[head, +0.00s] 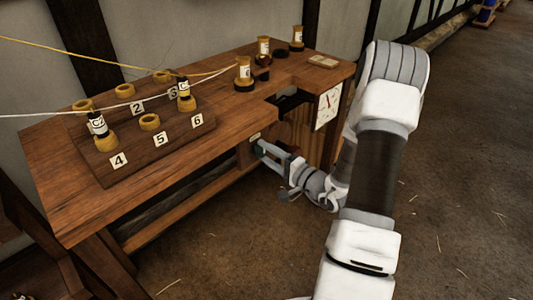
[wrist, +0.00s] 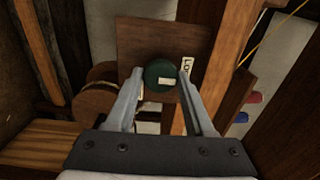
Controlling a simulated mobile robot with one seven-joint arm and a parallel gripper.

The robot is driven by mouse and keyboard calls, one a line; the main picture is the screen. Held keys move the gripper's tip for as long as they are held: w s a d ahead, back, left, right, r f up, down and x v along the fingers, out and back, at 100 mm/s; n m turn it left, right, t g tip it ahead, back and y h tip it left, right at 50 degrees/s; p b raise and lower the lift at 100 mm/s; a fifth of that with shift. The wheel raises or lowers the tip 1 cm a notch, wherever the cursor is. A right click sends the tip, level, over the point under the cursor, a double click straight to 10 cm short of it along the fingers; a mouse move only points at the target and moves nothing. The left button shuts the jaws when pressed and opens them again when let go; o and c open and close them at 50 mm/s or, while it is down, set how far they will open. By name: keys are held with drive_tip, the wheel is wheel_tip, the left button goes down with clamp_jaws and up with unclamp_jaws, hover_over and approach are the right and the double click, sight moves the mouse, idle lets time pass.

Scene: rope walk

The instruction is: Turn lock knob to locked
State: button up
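The lock knob (wrist: 162,72) is round and dark green, with a pale mark on its face low and right of centre. It sits on a brown wooden plate (wrist: 135,40) in the wrist view. A white label (wrist: 187,66) starting "LO" is right of the knob, partly hidden by a finger. My gripper (wrist: 160,75) has one fingertip at each side of the knob. The knob nearly fills the gap; whether both fingers press on it is unclear. In the head view my gripper (head: 260,149) reaches the bench front, where the knob (head: 258,146) is small and partly hidden.
The wooden bench (head: 75,215) carries a numbered board (head: 175,138) with bobbins, some with strands attached. More bobbins stand at the back right. A white dial (head: 328,104) is on the bench's right end. The floor (head: 460,200) at right is open.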

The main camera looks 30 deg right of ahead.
drive_tip(key=o, duration=0.4)
drive_tip(key=shift+c, duration=0.2)
drive_tip(key=p+v, duration=0.2)
drive_tip(key=v, duration=1.5)
drive_tip(key=shift+s, duration=0.2)
